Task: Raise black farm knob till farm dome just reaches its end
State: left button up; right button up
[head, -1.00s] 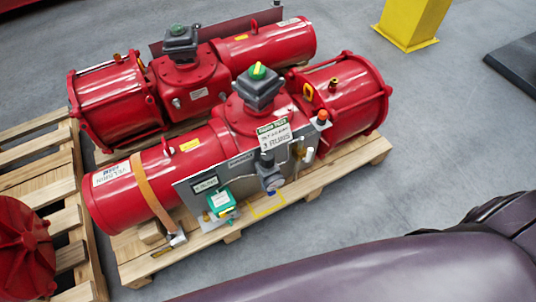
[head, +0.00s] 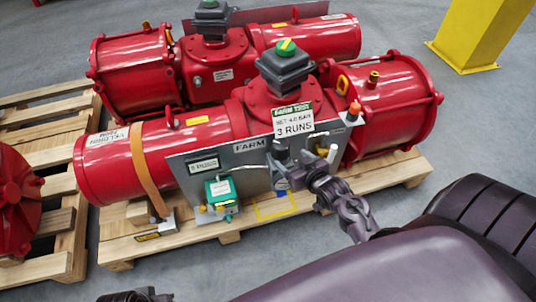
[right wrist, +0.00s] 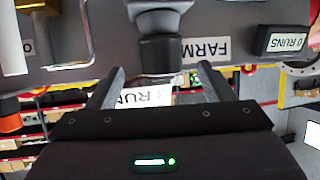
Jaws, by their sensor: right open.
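The FARM panel (head: 252,160) stands at the front of the near red actuator. A black knob (right wrist: 160,53) sits on it beside the FARM label (right wrist: 196,47), upside down in the right wrist view. My right gripper (right wrist: 160,84) is open, its two fingers to either side of and just short of the knob, with nothing held. In the head view it (head: 303,180) is close to the panel and partly covers the fittings. An orange dome-shaped cap (head: 354,106) sits at the panel's right end. A dark part at the bottom left may be my left gripper (head: 135,296); its fingers are unclear.
A hanging card (head: 293,120) reads SET 4.0 BAR, 3 RUNS. A small black box (right wrist: 287,41) on the panel reads 0 RUNS. A green box (head: 220,190) sits lower left. A second red actuator (head: 215,65) lies behind. A yellow post (head: 470,35) stands back right.

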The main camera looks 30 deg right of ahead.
aim_at(280, 146)
jog(key=shift+w+r, duration=0.3)
jog(key=shift+r, duration=0.15)
jog(key=shift+w+r, duration=0.1)
jog(key=shift+w, duration=0.2)
jog(key=b+x, duration=0.2)
jog(key=x, duration=0.4)
jog(key=shift+w, duration=0.6)
pick_arm(q)
jog(key=shift+w+d+r+t+h, duration=0.1)
jog(key=shift+w+d+t+h, duration=0.15)
jog(key=shift+d+t, duration=0.25)
jog(key=shift+w+d+t+h, duration=0.15)
jog(key=shift+w+d+t, duration=0.15)
jog(key=shift+d, duration=0.3)
